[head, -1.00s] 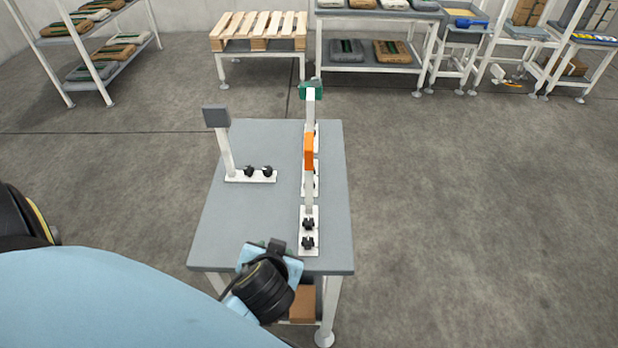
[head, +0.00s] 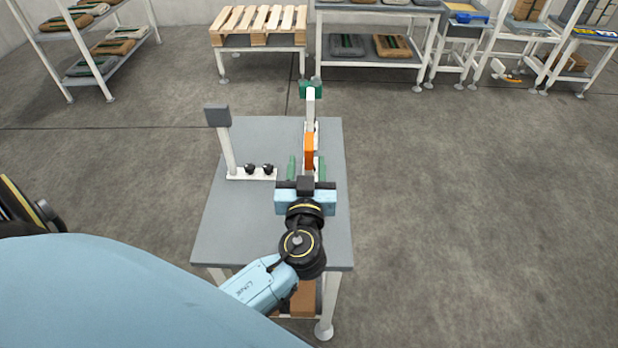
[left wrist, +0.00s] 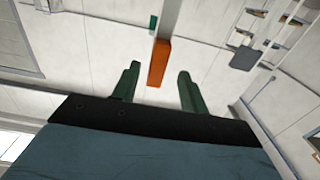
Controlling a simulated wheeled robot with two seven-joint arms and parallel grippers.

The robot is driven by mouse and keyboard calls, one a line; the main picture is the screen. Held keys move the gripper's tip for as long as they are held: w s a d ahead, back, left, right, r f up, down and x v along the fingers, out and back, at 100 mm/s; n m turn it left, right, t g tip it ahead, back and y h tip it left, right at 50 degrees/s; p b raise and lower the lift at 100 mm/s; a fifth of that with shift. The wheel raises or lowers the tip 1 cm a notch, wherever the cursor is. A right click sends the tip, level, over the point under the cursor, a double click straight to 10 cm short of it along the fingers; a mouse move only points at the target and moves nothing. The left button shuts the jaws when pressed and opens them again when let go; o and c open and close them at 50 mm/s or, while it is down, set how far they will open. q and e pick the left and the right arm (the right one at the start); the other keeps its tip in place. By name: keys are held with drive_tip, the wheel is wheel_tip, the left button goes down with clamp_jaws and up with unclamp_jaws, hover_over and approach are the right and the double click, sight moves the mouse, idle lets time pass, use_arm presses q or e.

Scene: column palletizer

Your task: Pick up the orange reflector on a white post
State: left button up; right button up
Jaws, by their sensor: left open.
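The orange reflector (head: 309,148) stands upright on its white post near the right side of the grey table (head: 230,235). My left gripper (head: 307,166) is open on the near side of it, with its two green fingers spread to the left and right of the post line. In the left wrist view the orange reflector (left wrist: 159,62) shows between and just beyond the fingertips (left wrist: 158,72), touching neither. The gripper hides the post's lower part and base. My right gripper is not in view.
A grey plate on a white post (head: 217,116) stands to the left on the table. A green-topped white post (head: 310,91) stands right behind the orange one. Shelves and a pallet (head: 258,27) line the back. The floor to the right is clear.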

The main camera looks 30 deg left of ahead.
use_arm(q)
drive_tip(key=shift+f+p+x, duration=0.1)
drive_tip(key=shift+p+x, duration=0.35)
drive_tip(key=shift+x, duration=1.1)
drive_tip(key=shift+f+p+x, duration=0.15)
drive_tip(key=shift+p+x, duration=0.25)
drive_tip(key=shift+x, duration=1.1)
drive_tip(key=shift+w+d, duration=0.1)
clamp_jaws()
